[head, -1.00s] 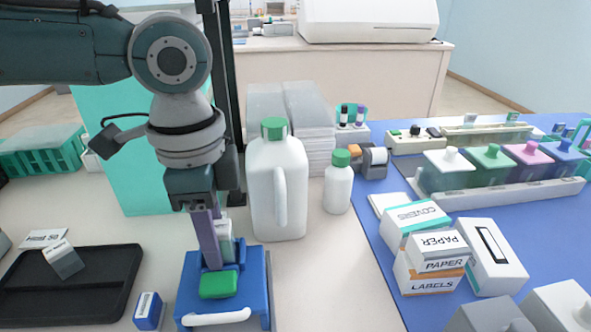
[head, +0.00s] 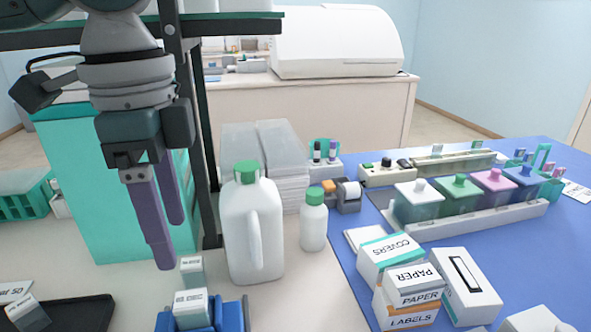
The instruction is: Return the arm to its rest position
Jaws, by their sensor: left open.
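My left gripper (head: 168,244) hangs from its arm at the upper left of the head view. Its two purple fingers point down, spread apart, with nothing between them. They are above and a little left of a blue holder (head: 232,316) at the bottom edge, clear of it. Small white labelled blocks (head: 190,304) stand at the holder, below the fingertips. The holder's lower part is cut off by the frame. My right gripper is not in view.
A white jug (head: 249,230) and a small green-capped bottle (head: 314,222) stand right of the gripper. A teal box (head: 85,190) is behind it. A black tray (head: 75,315) lies lower left. Boxes (head: 391,258) and staining jars (head: 419,204) occupy the blue mat (head: 335,262).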

